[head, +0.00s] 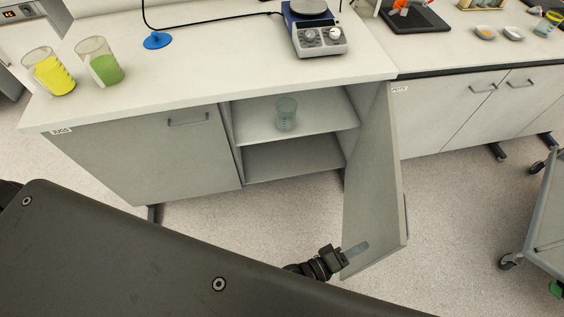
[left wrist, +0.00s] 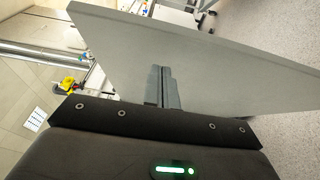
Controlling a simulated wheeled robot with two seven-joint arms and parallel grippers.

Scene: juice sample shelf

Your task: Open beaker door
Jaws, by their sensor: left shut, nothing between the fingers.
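The beaker cabinet door (head: 378,185) stands swung open toward me, hinged at the right of the open cabinet. An empty clear beaker (head: 286,113) stands on the upper shelf (head: 335,118) inside. My left gripper (head: 356,249) is shut and empty at the lower near part of the door. In the left wrist view its closed fingers (left wrist: 161,86) lie in front of the grey door panel (left wrist: 215,62); I cannot tell whether they touch it. My right gripper is not in view.
The closed cabinet door (head: 140,150) to the left has a handle. On the counter (head: 200,70) stand a yellow-filled beaker (head: 52,74), a green-filled beaker (head: 101,64) and a hotplate (head: 318,34). A grey cart (head: 545,225) stands at the right, with clear floor before it.

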